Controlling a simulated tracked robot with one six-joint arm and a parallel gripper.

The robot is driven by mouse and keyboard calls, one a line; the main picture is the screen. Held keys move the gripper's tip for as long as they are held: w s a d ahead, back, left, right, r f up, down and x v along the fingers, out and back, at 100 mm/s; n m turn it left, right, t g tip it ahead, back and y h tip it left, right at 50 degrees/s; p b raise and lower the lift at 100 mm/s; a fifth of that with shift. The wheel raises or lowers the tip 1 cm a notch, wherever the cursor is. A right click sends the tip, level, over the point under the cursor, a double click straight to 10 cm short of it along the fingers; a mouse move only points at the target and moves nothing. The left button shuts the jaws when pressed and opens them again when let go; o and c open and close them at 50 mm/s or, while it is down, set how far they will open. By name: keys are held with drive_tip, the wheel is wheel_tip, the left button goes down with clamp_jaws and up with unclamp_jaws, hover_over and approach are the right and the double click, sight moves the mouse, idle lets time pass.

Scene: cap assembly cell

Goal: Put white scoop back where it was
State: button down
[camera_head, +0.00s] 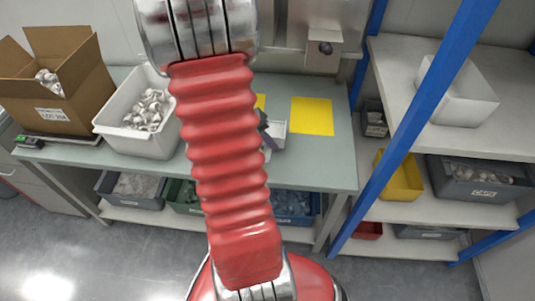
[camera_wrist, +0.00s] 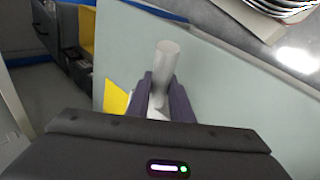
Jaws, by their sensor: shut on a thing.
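The white scoop (camera_wrist: 167,62) shows in the wrist view as a pale, rounded, cylinder-like piece standing out between my fingers. My gripper (camera_wrist: 163,92) is shut on it, with one dark finger on each side. Its lower part is hidden by the fingers and the gripper body. In the head view my gripper (camera_head: 266,132) is mostly hidden behind my red arm, over the grey-green table (camera_head: 335,165). The scoop cannot be told apart there. Whether it touches the tabletop is not clear.
A yellow sheet (camera_head: 312,116) lies on the table right of my gripper; another (camera_head: 261,101) is partly hidden. A white bin (camera_head: 112,128) of parts and cardboard box (camera_head: 82,75) stand left. Blue-posted shelving (camera_head: 420,95) stands right.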

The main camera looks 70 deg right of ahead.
drive_tip(key=shift+f, duration=1.85)
drive_tip(key=c, duration=1.6)
unclamp_jaws()
drive_tip(key=shift+f, duration=0.1)
drive_tip(key=v, duration=1.2)
